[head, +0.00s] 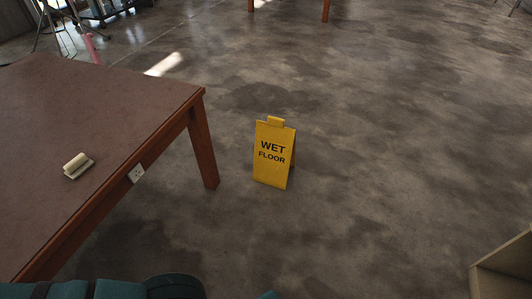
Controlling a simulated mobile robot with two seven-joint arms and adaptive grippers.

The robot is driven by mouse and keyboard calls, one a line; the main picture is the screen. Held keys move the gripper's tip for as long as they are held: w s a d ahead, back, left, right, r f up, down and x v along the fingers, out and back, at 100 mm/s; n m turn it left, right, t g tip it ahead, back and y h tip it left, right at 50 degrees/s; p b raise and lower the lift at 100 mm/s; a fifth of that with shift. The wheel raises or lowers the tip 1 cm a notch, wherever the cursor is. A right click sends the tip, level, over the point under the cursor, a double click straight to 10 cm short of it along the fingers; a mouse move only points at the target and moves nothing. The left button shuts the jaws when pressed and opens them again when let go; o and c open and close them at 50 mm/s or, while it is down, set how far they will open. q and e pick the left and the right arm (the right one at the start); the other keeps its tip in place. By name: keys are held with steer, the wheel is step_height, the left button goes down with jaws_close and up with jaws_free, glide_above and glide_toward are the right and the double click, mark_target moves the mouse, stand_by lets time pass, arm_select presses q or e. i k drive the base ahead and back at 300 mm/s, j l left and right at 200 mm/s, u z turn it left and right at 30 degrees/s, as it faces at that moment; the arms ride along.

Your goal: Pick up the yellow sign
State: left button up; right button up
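The yellow sign (273,168) stands upright on the concrete floor, a folding board with "WET FLOOR" in dark letters and a small handle at its top. It is just right of the table's near right leg, with a gap between them. Neither of my grippers shows in the head view. Only dark teal parts, which look like mine, show along the bottom edge.
A brown wooden table (110,105) fills the left side; its leg (203,150) stands near the sign. A small cream object (78,166) lies on it. A pale box-like piece (503,268) is at the bottom right. The floor (400,150) right of the sign is clear.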

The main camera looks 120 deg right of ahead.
mark_target(275, 147)
steer(key=z, duration=4.1)
steer(key=i+z, duration=0.15)
steer(key=z, duration=0.2)
steer(key=i+j+z, duration=0.15)
steer(key=z, duration=0.2)
steer(key=i+j+z, duration=0.2)
steer(key=i+j, duration=0.15)
steer(key=i+j+z, duration=0.2)
steer(key=j, duration=0.3)
steer(key=i+j, duration=0.35)
steer(key=j, duration=0.15)
steer(key=i+j, duration=0.35)
steer(key=j, duration=0.15)
steer(key=i+j, duration=0.35)
steer(key=j, duration=0.15)
steer(key=i+l+z, duration=0.05)
